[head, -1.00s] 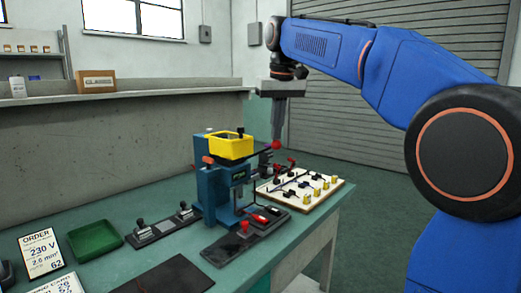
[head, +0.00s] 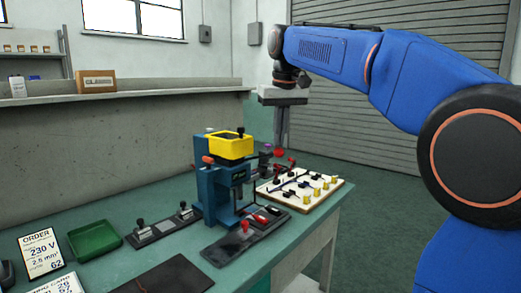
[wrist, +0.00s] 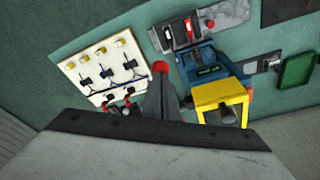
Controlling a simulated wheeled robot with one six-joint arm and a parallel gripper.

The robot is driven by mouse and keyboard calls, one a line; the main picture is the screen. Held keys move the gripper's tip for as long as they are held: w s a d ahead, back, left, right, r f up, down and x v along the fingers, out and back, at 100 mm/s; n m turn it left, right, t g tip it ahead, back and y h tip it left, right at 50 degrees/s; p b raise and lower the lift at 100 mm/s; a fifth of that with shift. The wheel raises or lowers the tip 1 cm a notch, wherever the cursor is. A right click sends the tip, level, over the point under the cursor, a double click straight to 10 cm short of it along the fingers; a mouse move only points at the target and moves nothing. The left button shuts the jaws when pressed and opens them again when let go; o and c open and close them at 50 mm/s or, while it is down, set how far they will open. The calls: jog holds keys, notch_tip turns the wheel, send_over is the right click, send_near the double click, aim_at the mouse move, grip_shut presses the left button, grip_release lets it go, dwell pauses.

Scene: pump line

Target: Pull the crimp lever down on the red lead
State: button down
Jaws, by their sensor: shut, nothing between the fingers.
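The blue crimp press (head: 212,190) stands on the bench with a yellow bin (head: 231,146) on top. The lever's red ball knob (head: 279,153) is at the right of the press. My gripper (head: 282,142) points down with its fingers shut, its tips right at the top of the knob; I cannot tell whether they touch. In the wrist view the knob (wrist: 160,67) shows just beyond the fingertips (wrist: 162,82). The lever's arm is mostly hidden. I cannot pick out the red lead for certain; small red parts (head: 291,161) show by the white board.
The white board (head: 333,189) with dark leads and yellow blocks lies right of the press. A dark plate with a red-handled part (head: 244,228) lies in front. A green tray (head: 95,239) and order card (head: 41,253) are at left.

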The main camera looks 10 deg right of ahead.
aim_at(282, 151)
jog(key=shift+s+d+f, duration=0.15)
jog(key=shift+s+f, duration=0.1)
jog(key=shift+f, duration=0.7)
jog(key=shift+s+d+f, duration=0.15)
jog(key=shift+s+f, duration=0.05)
jog(key=shift+f, duration=0.8)
jog(key=shift+s+f, duration=0.1)
jog(key=shift+f, duration=0.75)
